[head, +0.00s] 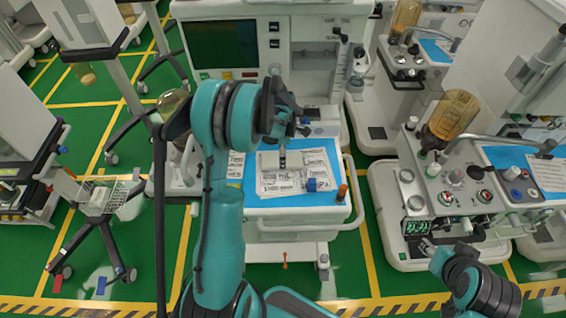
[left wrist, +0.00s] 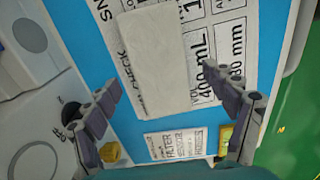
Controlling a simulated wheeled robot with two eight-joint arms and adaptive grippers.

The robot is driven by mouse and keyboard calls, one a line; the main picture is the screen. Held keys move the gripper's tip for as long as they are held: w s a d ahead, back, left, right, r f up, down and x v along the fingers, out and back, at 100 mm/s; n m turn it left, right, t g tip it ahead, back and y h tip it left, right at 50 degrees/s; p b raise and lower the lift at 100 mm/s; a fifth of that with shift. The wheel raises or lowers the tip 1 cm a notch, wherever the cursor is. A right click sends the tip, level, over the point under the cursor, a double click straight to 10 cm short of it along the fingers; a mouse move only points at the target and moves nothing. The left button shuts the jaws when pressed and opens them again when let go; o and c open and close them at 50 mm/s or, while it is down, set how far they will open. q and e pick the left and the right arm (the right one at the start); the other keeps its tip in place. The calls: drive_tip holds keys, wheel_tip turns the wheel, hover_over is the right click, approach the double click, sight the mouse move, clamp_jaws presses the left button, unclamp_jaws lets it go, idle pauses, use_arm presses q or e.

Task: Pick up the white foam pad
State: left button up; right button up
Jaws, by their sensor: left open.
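The white foam pad (left wrist: 155,60) is a pale rectangular block lying on printed white sheets on the blue cart top. In the head view the pad (head: 293,161) is partly hidden by my left gripper. My left gripper (head: 289,138) is over the pad. In the left wrist view the left gripper (left wrist: 160,80) is open and empty, with one finger on each side of the pad's near part. The gap between fingertips and pad height is hard to judge. My right gripper (head: 432,248) is at the lower right, away from the pad; its jaws are unclear.
A small printed label (left wrist: 173,144) lies nearer the wrist. A machine with a dark screen (head: 222,43) rises behind. Another cart (head: 450,190) stands right.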

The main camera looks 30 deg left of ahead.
use_arm(q)
wheel_tip(320, 180, down, 2)
drive_tip(key=shift+f, duration=0.1)
drive_tip(key=c, duration=1)
